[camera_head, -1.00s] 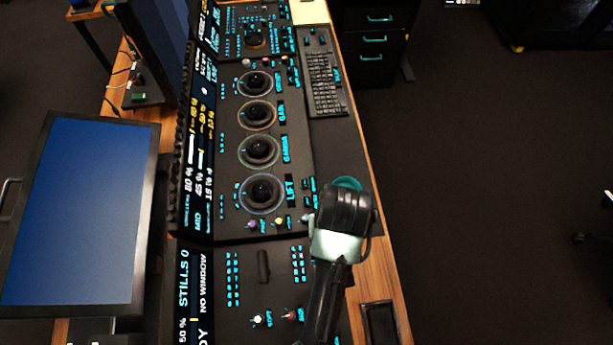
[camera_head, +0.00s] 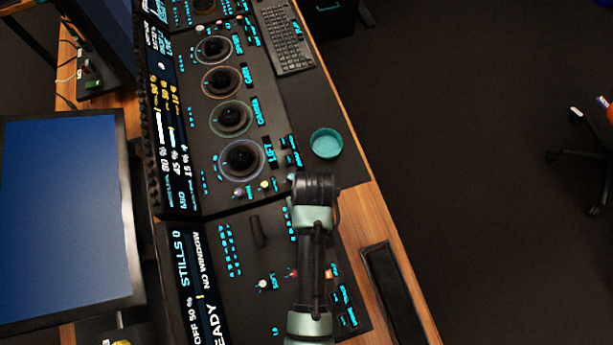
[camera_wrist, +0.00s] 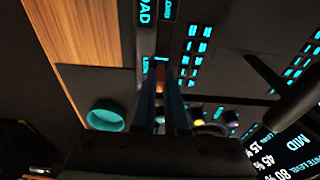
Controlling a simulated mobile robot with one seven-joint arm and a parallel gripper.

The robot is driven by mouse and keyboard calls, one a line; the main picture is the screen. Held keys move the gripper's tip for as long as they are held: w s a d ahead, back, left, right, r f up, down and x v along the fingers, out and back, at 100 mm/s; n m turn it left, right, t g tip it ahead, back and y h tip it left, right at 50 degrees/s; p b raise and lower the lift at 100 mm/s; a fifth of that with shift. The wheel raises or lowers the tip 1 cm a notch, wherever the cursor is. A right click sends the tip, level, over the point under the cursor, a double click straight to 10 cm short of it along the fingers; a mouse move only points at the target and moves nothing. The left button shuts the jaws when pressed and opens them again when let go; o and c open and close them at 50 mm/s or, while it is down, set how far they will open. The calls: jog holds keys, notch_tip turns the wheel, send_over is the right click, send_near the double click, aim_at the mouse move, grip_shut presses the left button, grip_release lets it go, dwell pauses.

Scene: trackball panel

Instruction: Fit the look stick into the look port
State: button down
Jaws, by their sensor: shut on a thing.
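My gripper (camera_wrist: 161,95) is shut on a small piece with an orange-red patch, taken to be the look stick (camera_wrist: 159,82). Its two dark fingers and the dimness hide most of it. In the head view my arm covers the fingers. An orange-red and white patch shows just right of my arm there, and I cannot tell whether it is the same stick. The fingertips are over the control panel (camera_wrist: 225,62), beside cyan labels and button rows. I cannot make out the look port or whether the stick touches the panel.
A teal cup (camera_head: 326,143) stands on the desk beyond my arm and also shows in the wrist view (camera_wrist: 105,116). A dark lever (camera_head: 258,230) rises left of my arm. Trackballs (camera_head: 241,160), a keyboard (camera_head: 286,40) and a monitor (camera_head: 62,210) are around. A dark tray (camera_head: 393,290) lies right.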

jog(key=shift+f, duration=0.15)
jog(key=c, duration=0.9)
grip_release()
jog(key=shift+c, duration=0.2)
notch_tip(320, 180, up, 12)
jog(key=s, duration=0.2)
jog(key=w+r+m+t, duration=0.1)
jog(key=w+r+t, duration=0.7)
jog(key=w+r, duration=0.8)
notch_tip(320, 180, up, 18)
jog(key=w+f+t, duration=0.1)
jog(key=w+t, duration=0.2)
jog(key=t, duration=0.3)
jog(key=s+r+m+t, duration=0.1)
jog(key=s+r+t, duration=0.3)
jog(key=r, duration=0.6)
jog(key=s+r+t, duration=0.3)
jog(key=s+r, duration=0.1)
jog(key=r, duration=0.7)
jog(key=s+r+m+t, duration=0.1)
jog(key=s+r+t, duration=0.3)
jog(key=r, duration=0.7)
jog(key=shift+s+m+t+h+p, duration=0.3)
jog(key=shift+s+p, duration=0.1)
jog(key=shift+s, duration=0.1)
